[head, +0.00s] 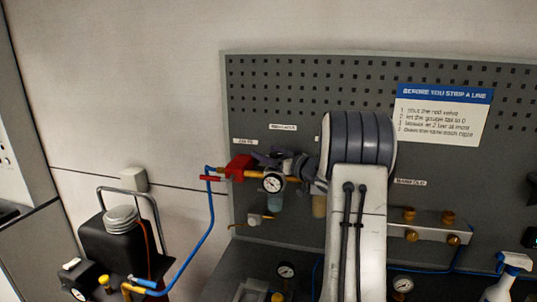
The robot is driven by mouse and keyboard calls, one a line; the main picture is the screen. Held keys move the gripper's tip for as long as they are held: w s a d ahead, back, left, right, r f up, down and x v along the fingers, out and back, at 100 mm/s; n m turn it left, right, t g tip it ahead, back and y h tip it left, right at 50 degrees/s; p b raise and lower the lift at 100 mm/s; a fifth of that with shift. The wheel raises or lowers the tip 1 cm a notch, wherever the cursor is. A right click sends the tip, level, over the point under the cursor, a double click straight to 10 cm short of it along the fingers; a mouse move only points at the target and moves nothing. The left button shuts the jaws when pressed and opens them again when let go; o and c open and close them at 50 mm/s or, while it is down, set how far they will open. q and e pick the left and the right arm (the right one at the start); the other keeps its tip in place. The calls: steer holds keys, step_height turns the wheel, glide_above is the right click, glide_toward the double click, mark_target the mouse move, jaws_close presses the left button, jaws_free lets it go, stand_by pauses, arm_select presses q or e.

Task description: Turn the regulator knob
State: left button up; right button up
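The regulator is the brass and dark unit on the pegboard, with a round white gauge (273,183) at its front. My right arm comes up from the bottom, and its big grey wrist hides what lies behind it. My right gripper (272,160) points left, with its dark fingers at the regulator just above the gauge. I cannot make out the knob apart from the fingers, nor whether they touch or grip it. A red valve handle (238,167) sits just left of the fingers. My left gripper is not in view.
A grey pegboard (300,90) carries a sign (443,114) and a manifold block (425,233) with brass fittings at right. A blue hose (212,215) runs from the red valve to a black tank (115,250) at left. A spray bottle (507,280) stands bottom right.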

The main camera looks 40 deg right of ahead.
steer(key=shift+s, duration=0.15)
steer(key=shift+s+d+b, duration=0.1)
steer(key=shift+s+b, duration=0.2)
steer(key=shift+s, duration=0.05)
steer(key=s+d+b, duration=0.1)
steer(key=s+b, duration=0.2)
steer(key=s, duration=0.6)
steer(key=shift+s, duration=0.2)
